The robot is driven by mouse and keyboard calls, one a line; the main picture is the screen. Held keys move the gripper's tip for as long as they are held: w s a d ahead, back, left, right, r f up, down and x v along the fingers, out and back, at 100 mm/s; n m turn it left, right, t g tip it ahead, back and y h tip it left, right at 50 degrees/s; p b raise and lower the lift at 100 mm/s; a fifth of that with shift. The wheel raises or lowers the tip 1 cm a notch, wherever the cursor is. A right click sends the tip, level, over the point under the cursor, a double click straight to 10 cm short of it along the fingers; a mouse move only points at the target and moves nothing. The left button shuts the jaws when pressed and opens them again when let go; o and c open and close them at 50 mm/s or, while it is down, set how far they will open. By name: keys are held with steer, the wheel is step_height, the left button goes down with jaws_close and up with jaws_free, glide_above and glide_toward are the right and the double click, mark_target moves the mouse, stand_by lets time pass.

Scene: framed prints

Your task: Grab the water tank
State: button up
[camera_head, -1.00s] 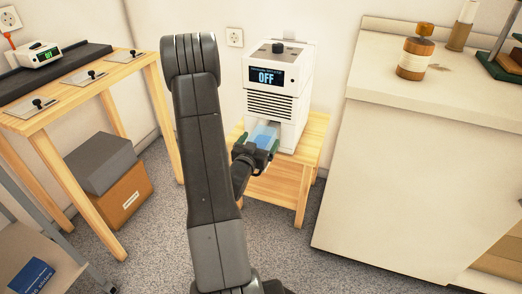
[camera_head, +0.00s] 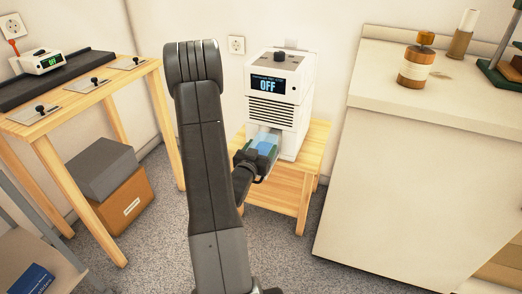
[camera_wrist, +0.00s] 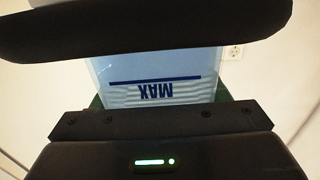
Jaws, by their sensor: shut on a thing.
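The water tank (camera_head: 265,142) is a clear bluish container at the lower front of a white machine (camera_head: 279,97) whose display reads OFF. My gripper (camera_head: 257,162) is shut on the tank at its front. In the wrist view the tank (camera_wrist: 155,75) fills the space past my gripper, with a blue line and the word MAX upside down on it. Part of the tank is hidden by the gripper, and I cannot tell how far it sits inside the machine.
The machine stands on a small wooden table (camera_head: 318,142). A white counter (camera_head: 400,150) with a wooden-topped jar (camera_head: 416,65) is to the right. A wooden bench (camera_head: 140,82) is to the left, with boxes (camera_head: 105,172) below. Grey floor is open in front.

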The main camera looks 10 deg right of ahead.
steer(key=r+p+v, duration=0.2)
steer(key=r+v, duration=0.1)
steer(key=v, duration=1.4)
steer(key=shift+s+a+r, duration=0.15)
steer(key=shift+s+a, duration=0.15)
stand_by(0.4)
